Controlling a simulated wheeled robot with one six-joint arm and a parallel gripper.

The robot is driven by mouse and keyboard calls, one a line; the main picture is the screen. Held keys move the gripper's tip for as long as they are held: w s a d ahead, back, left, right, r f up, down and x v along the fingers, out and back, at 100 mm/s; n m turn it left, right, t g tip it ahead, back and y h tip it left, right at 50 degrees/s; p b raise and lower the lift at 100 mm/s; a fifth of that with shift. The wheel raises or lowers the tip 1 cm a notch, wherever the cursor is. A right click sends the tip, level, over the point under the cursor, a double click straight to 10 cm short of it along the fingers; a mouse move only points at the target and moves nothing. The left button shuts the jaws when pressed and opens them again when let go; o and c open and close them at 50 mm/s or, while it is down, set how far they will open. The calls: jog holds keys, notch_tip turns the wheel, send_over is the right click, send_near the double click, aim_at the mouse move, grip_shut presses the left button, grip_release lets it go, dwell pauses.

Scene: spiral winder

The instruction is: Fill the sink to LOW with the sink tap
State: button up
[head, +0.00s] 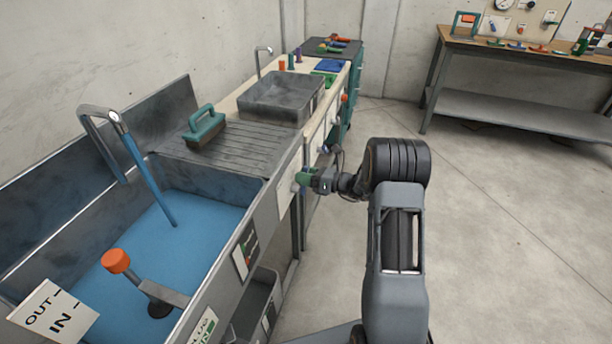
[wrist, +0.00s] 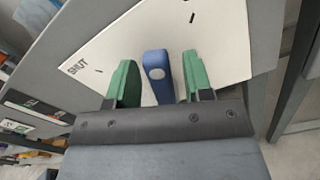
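The large grey sink (head: 255,190) is at left in the head view, with blue water (head: 205,205) spread across its basin. The tap (head: 100,110) arches over it, and a blue stream (head: 150,185) runs from it into the water. An orange-knobbed lever (head: 116,261) stands by an OUT/IN plate (head: 55,312). My gripper (head: 305,178) is at the sink's front panel. In the wrist view my gripper (wrist: 160,82) is open, its green fingers on either side of a blue handle (wrist: 157,75) with gaps. A white plate behind it reads SHUT (wrist: 78,68).
A green-handled brush (head: 205,125) lies on the ribbed drainboard (head: 215,155). A smaller grey basin (head: 282,97) is beyond it. A workbench (head: 520,45) stands at the back right. The floor (head: 500,200) to the right is clear.

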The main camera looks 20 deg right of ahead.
jog(key=v, duration=1.3)
jog(key=shift+s+d+p, duration=0.25)
jog(key=shift+d+p, duration=0.1)
jog(key=shift+p, duration=0.1)
dwell(5.0)
